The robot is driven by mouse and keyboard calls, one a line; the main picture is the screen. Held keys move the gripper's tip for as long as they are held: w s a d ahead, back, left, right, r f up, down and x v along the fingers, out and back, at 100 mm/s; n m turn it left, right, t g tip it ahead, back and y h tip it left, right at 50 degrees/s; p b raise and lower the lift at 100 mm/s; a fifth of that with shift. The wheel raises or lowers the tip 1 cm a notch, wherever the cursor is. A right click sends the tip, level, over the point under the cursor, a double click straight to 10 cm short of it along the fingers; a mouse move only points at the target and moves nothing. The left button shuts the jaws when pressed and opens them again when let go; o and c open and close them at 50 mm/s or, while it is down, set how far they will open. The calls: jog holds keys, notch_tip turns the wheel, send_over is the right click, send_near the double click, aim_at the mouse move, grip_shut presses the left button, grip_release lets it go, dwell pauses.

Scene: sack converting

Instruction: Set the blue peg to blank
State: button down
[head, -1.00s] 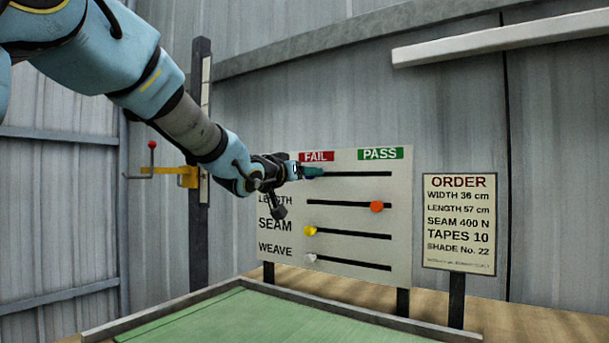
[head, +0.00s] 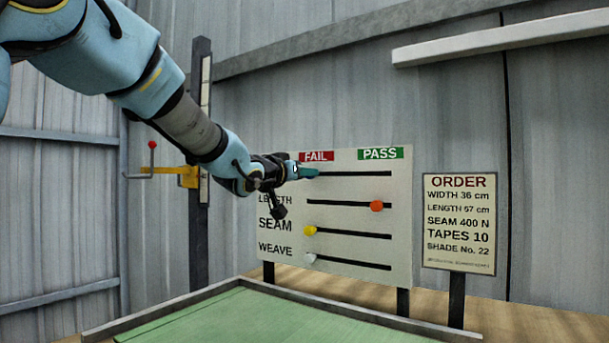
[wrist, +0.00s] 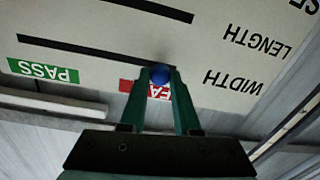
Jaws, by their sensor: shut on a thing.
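The board (head: 345,265) has FAIL and PASS headings over several slotted rows. In the wrist view, which is upside down, the blue peg (wrist: 160,75) sits between my fingertips at the FAIL end of the WIDTH slot (wrist: 85,62). My gripper (wrist: 161,77) is shut on it, one green finger on each side. In the head view my gripper (head: 312,172) reaches the left end of the top slot (head: 355,173), just below the red FAIL label (head: 316,156). There it hides the blue peg and the WIDTH label.
The orange peg (head: 376,206) is near the PASS end of its slot. The yellow peg (head: 310,231) and white peg (head: 310,258) are at the FAIL ends of theirs. An ORDER sign (head: 459,222) stands right of the board. A green-topped table (head: 225,320) is in front.

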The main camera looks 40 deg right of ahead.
dwell(0.7)
jog(key=s+b, duration=0.1)
jog(key=s, duration=0.1)
jog(key=s+d+b, duration=0.1)
jog(key=s+b, duration=0.1)
jog(key=s, duration=0.1)
jog(key=s+d+b, duration=0.1)
jog(key=s+b, duration=0.1)
jog(key=s, duration=0.1)
jog(key=shift+s, duration=0.1)
jog(key=c, duration=0.6)
grip_release()
jog(key=v, duration=1)
jog(key=shift+a, duration=0.35)
